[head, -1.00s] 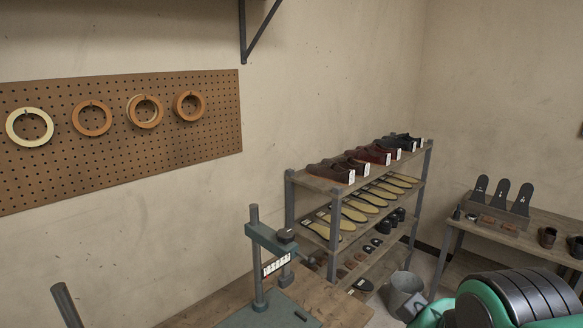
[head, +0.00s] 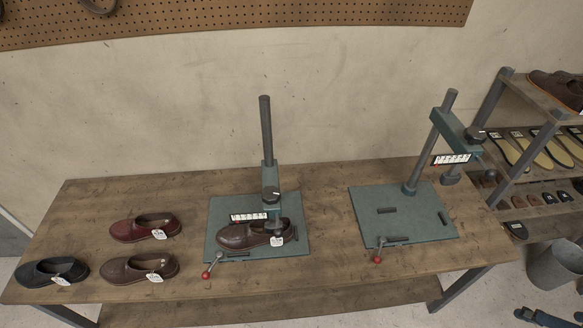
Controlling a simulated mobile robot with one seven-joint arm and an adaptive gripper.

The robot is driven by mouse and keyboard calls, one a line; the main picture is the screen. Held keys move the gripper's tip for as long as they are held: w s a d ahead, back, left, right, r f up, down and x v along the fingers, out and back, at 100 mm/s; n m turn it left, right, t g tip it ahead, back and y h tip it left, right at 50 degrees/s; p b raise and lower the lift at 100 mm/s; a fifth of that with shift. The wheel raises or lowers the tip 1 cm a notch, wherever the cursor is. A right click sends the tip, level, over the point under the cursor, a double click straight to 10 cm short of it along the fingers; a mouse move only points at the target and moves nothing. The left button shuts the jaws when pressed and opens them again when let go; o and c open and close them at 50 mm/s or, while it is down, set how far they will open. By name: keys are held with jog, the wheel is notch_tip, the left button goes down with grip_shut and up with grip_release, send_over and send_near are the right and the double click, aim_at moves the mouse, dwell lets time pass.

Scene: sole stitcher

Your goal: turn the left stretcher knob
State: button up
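The left stretcher (head: 259,219) stands on the middle of the wooden bench. It has a green base plate, an upright grey post and a short arm with a white numbered scale strip. Its dark round knob (head: 270,192) sits on top of that arm. A brown shoe (head: 255,234) with a white tag is on its plate under the arm. A lever with a red ball (head: 206,275) sticks out at the plate's front left corner. The knob's exact turn angle is too small to read.
A second stretcher (head: 404,214) stands to the right with no shoe, its dark knob (head: 477,134) beside the shelf rack (head: 497,105). Several tagged shoes lie at the bench's left end, including a red one (head: 143,228). The bench front (head: 330,282) is mostly clear.

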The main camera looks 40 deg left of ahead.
jog(key=w+a+r+n+g+y+p, duration=0.15)
jog(key=w+a+r+p, duration=0.3)
jog(key=w+a, duration=0.85)
jog(key=w+a+n+g+p, duration=0.2)
jog(key=w+a+n, duration=0.15)
jog(key=a, duration=1.35)
jog(key=n+g+h+p, duration=0.2)
jog(key=n+p, duration=0.1)
jog(key=p, duration=0.3)
send_over(271, 192)
notch_tip(271, 192, down, 14)
jog(key=shift+a+f+y, duration=0.1)
jog(key=shift+f+y, duration=0.1)
jog(key=shift+y, duration=0.05)
jog(key=shift+f, duration=0.15)
notch_tip(271, 192, down, 14)
jog(key=shift+r, duration=0.25)
